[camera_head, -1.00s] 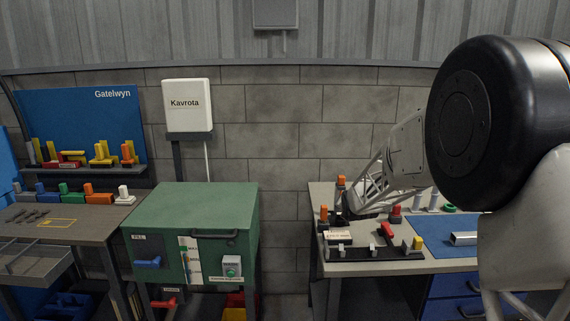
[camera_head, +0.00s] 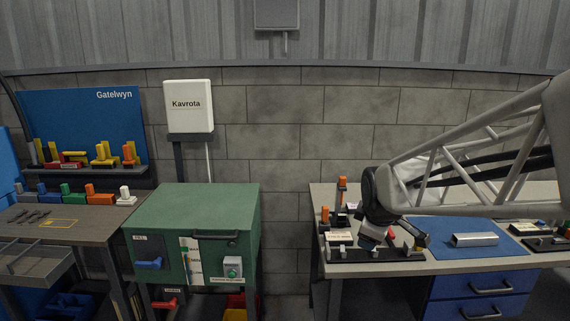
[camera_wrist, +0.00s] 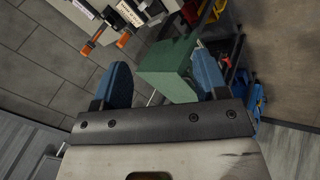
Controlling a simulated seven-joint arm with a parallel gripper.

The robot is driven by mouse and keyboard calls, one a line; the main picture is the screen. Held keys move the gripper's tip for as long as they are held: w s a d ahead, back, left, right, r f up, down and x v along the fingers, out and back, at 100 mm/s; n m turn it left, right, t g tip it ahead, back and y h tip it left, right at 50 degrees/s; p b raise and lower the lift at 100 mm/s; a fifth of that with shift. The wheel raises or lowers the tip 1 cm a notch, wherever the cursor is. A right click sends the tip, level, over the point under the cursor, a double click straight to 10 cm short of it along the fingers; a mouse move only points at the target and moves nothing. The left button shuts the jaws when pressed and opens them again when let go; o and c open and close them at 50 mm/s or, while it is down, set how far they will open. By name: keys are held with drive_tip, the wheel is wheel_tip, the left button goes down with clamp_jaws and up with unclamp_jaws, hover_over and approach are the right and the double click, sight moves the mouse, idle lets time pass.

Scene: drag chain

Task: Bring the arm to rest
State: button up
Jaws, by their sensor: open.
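My gripper (camera_head: 380,242) is over the front left part of the right workbench (camera_head: 470,264), in front of a black fixture with small blocks. In the wrist view my gripper (camera_wrist: 160,78) shows two blue finger pads wide apart, with nothing held between them. My pale lattice arm reaches in from the right edge of the head view, above the bench. The fingertips are small and partly hidden in the head view, so I cannot tell their exact height over the bench.
A blue mat (camera_head: 430,228) with a silver bar (camera_head: 474,240) lies right of my gripper. A green cabinet (camera_head: 195,205) and a left bench (camera_head: 60,245) stand further left. There is a floor gap between cabinet and right bench.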

drive_tip(key=s+a+f+m+g, duration=0.1)
drive_tip(key=s+m, duration=0.5)
drive_tip(key=s, duration=0.7)
drive_tip(key=s+m+g, duration=0.2)
drive_tip(key=s+m, duration=0.4)
drive_tip(key=s, duration=0.8)
drive_tip(key=shift+a+f+g+y, duration=0.3)
drive_tip(key=shift+a+f+g, duration=0.05)
drive_tip(key=shift+g, duration=0.05)
